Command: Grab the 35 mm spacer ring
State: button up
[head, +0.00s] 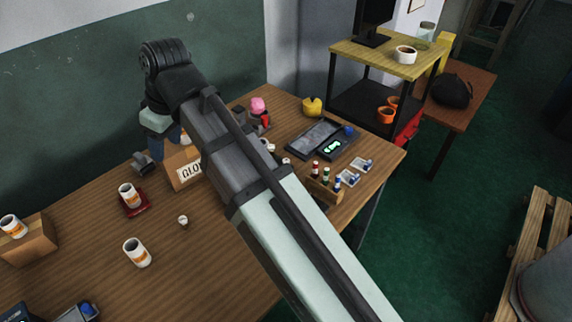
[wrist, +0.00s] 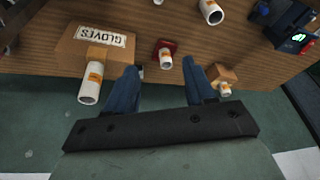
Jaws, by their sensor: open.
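I cannot pick out the 35 mm spacer ring for certain in either view. Several white cylinders with orange labels could bear on it. One stands on a red base (head: 134,208), and this cylinder (head: 127,193) also shows in the wrist view (wrist: 166,58). A further cylinder (wrist: 90,83) is at the GLOVES box. My gripper (wrist: 159,67) is open, its blue fingers apart with nothing held between them. In the head view my arm partly hides it.
The wooden table (head: 218,258) holds a GLOVES box (head: 185,170), a small white item (head: 183,221), a dark tray (head: 318,138) and a small bottle rack (head: 322,190). A yellow-topped shelf (head: 385,58) stands behind. Bare tabletop lies at the front centre.

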jog(key=w+d+f+n+g+y, duration=0.2)
jog(key=w+d+y, duration=0.2)
jog(key=w+d, duration=1.1)
jog(key=w+d+r+n+t+y, duration=0.1)
jog(key=w+d+y, duration=0.2)
jog(key=d, duration=0.9)
jog(key=w+d+r+n+y, duration=0.1)
jog(key=w+d+y, duration=0.25)
jog(key=d, duration=0.95)
send_near(286, 160)
jog(key=x, duration=0.5)
jog(key=shift+w, duration=0.3)
jog(key=shift+s+x, duration=0.2)
jog(key=shift+x, duration=1.1)
jog(key=shift+s+x, duration=0.2)
jog(key=shift+x, duration=1.05)
jog(key=shift+f, duration=0.2)
jog(key=shift+c, duration=0.5)
grip_shut()
